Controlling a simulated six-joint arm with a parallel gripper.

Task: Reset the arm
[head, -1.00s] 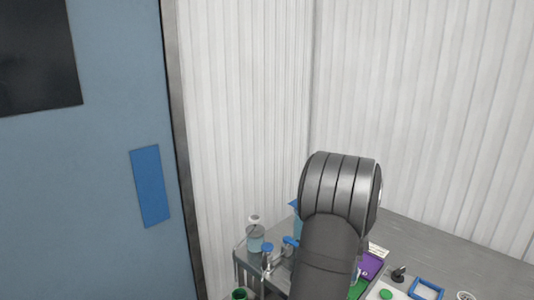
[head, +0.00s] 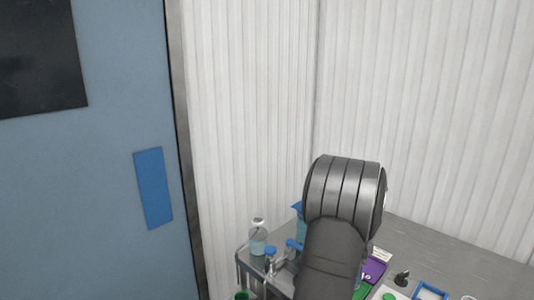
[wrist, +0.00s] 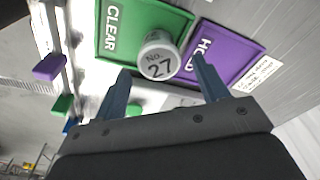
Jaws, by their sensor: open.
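In the wrist view my gripper (wrist: 161,88) is open, its two blue-grey fingers apart with nothing seen between them. Beyond the fingertips is a round white piece marked No. 27 (wrist: 159,56). It overlaps the edge between a green panel marked CLEAR (wrist: 143,20) and a purple panel marked HOLD (wrist: 229,52). I cannot tell how far the fingers are from it. In the head view my dark arm rises over the bench, and the gripper does not show there.
The grey bench (head: 440,250) carries the purple panel, a dark knob-like piece (head: 402,278) and a blue frame (head: 430,291). A clear bottle (head: 258,238) and blue-capped items (head: 271,255) stand left of my arm. A blue door (head: 90,200) is at the left.

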